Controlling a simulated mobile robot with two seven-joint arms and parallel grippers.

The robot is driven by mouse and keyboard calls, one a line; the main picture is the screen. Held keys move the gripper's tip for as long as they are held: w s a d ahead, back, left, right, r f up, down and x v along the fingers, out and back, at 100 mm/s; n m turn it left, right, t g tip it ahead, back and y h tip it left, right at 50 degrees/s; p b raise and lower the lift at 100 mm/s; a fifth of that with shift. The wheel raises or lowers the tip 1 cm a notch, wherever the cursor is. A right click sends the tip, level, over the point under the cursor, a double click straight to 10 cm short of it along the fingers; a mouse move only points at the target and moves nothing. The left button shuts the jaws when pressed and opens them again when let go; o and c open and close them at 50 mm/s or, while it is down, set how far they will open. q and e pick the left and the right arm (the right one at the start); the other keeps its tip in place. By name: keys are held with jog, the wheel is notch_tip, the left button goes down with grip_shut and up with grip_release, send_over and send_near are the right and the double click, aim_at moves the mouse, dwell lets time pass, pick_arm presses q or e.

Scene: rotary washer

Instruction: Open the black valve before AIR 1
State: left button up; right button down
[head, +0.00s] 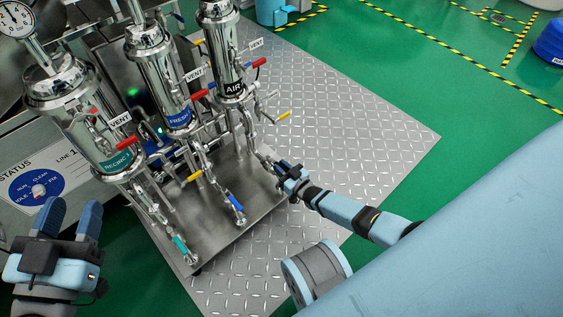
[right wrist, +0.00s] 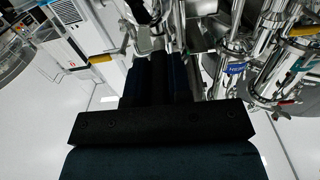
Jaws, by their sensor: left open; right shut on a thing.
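The housing with the black AIR label (head: 234,89) is the rightmost of three steel housings in the head view. My right gripper (head: 281,170) is at the low pipe end below it, shut on what I take to be the black valve's handle. The fingers hide most of the handle, so its angle cannot be told. In the right wrist view, my right gripper's dark fingers (right wrist: 157,62) reach up to the steel pipework. My left gripper (head: 68,218) is open and empty at the lower left, apart from the pipework.
The FRESH housing (head: 180,118) and RECIRC housing (head: 115,160) stand left of it, with a blue handle (head: 236,202) and teal handle (head: 180,244) low in front. A yellow handle (head: 283,115) sticks out right. The checkered metal floor plate (head: 365,125) is clear there.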

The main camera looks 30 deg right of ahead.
pick_arm(q)
jog(key=shift+a+f, duration=0.1)
jog(key=shift+a, duration=0.05)
dwell(0.4)
pick_arm(e)
jog(key=c, duration=1)
grip_release()
jog(key=shift+c, duration=0.2)
jog(key=shift+s, duration=0.25)
pick_arm(q)
jog(key=shift+s+d+f+n+g+y+p, duration=0.25)
jog(key=shift+s+d+n+g+p, duration=0.25)
jog(key=shift+n+p, duration=0.6)
jog(key=shift+s+d+f+n+g+y+p, duration=0.35)
jog(key=shift+s+n+p, duration=0.25)
jog(key=shift+p, duration=0.85)
pick_arm(e)
jog(key=s+d, duration=0.2)
jog(key=s, duration=1.1)
jog(key=shift+d, duration=0.2)
pick_arm(q)
jog(key=shift+a+r, duration=0.1)
jog(key=shift+r, duration=0.2)
pick_arm(e)
jog(key=shift+s, duration=0.1)
